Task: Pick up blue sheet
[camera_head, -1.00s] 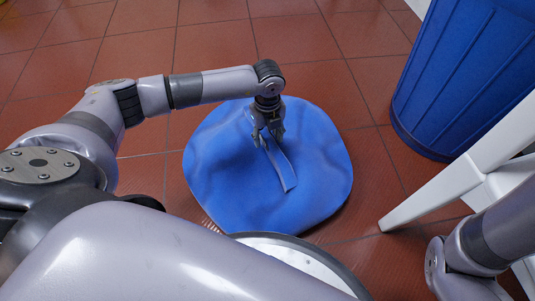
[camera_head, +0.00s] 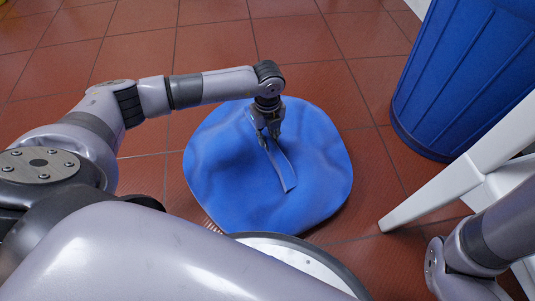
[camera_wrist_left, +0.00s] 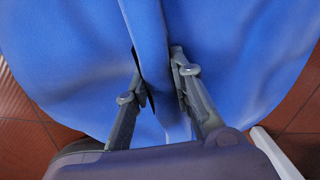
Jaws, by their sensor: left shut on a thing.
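The blue sheet (camera_head: 225,170) is a round, slightly wrinkled piece lying on the tiled floor. A raised strip or fold (camera_head: 280,168) runs along its middle. My left gripper (camera_head: 269,140) reaches down from above and is shut on this strip of the sheet. In the left wrist view, the fingers (camera_wrist_left: 158,88) stand on either side of the blue fold (camera_wrist_left: 150,50), and the sheet (camera_wrist_left: 235,50) spreads out on both sides. My right gripper is out of view; only part of my right arm shows at the lower right.
A large blue bin (camera_head: 465,75) stands at the upper right. A white leg or frame (camera_head: 440,195) slants in at the right, close to my right arm. The red tiled floor (camera_head: 300,35) is clear behind the sheet.

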